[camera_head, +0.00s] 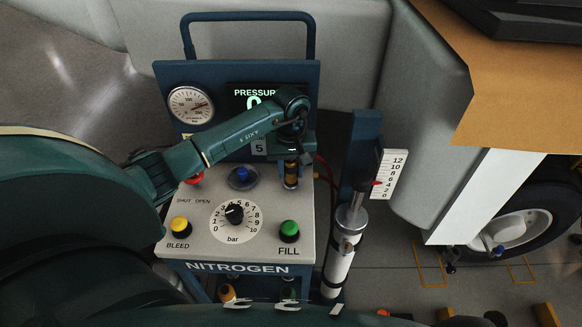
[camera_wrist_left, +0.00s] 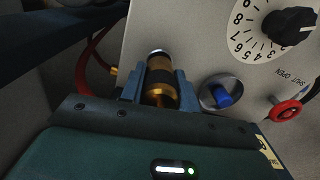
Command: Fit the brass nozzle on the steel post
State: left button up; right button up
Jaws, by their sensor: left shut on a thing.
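My left gripper (camera_head: 291,165) hangs over the right rear part of the nitrogen panel. Its fingers are shut on the brass nozzle (camera_head: 291,176), which has a black band and points down towards the panel. In the left wrist view the nozzle (camera_wrist_left: 160,93) sits between the two blue-grey fingers (camera_wrist_left: 160,88). A silvery round end shows just beyond the nozzle; I cannot tell whether it belongs to the nozzle or to something under it. A steel rod (camera_head: 351,216) tops the white cylinder to the right of the panel, apart from the gripper. My right gripper is out of view.
The nitrogen cart's panel (camera_head: 205,240) carries a dial (camera_head: 235,214), yellow (camera_head: 180,226), green (camera_head: 289,230), blue (camera_head: 241,175) and red (camera_head: 194,178) controls. A red hose (camera_wrist_left: 92,55) runs behind the gripper. A scale plate (camera_head: 390,174) stands right of the cylinder.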

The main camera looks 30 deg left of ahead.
pick_arm(q)
jog(key=shift+b, duration=0.35)
dwell(1.0)
jog(key=shift+f+b, duration=0.6)
jog(key=shift+f, duration=0.05)
jog(key=o, duration=0.8)
